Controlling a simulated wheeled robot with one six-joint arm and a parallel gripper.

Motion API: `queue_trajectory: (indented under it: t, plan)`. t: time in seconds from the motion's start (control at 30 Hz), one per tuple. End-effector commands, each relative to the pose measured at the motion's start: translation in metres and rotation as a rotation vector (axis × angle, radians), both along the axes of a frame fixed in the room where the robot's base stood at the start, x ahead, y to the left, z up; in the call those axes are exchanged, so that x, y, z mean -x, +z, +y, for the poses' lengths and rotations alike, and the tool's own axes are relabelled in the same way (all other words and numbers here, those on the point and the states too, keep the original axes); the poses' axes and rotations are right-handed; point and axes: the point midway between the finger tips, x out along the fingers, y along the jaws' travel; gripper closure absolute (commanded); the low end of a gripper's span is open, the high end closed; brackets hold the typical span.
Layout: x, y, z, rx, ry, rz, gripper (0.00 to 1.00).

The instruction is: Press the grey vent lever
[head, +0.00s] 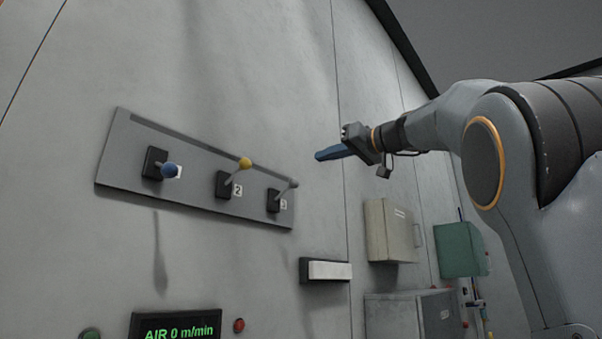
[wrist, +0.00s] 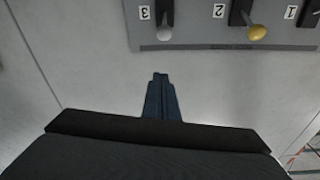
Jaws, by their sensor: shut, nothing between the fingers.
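The grey lever (head: 288,187) is the rightmost of three on a grey wall panel (head: 125,163), beside the label 3. In the wrist view the grey lever's round knob (wrist: 164,34) shows at the top, just beyond the fingertips. A yellow-knobbed lever (head: 244,164) sits in the middle by label 2, and a blue-knobbed lever (head: 168,171) at the left. My gripper (head: 320,156) is shut and empty, its blue fingers pointing left, up and to the right of the grey lever. The shut fingers (wrist: 160,78) appear apart from the knob in the wrist view.
Below the panel are a white bar (head: 330,270), a green display reading AIR 0 m/min (head: 178,327) and a red button (head: 239,325). A beige box (head: 388,232) and a green box (head: 458,250) hang at the right. The wall around the fingers is bare.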

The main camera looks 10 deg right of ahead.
Motion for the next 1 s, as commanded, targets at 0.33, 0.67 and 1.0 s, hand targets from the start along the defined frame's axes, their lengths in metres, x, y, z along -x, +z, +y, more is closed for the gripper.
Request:
queue_trajectory:
  t: [0.33,0.67,1.0]
  plan:
    - [-0.027,0.005,0.019,-0.003,0.004,0.005,1.0]
    - [-0.071,0.01,0.047,-0.001,0.003,0.002,1.0]
    - [-0.077,-0.012,0.054,-0.002,-0.001,0.004,1.0]
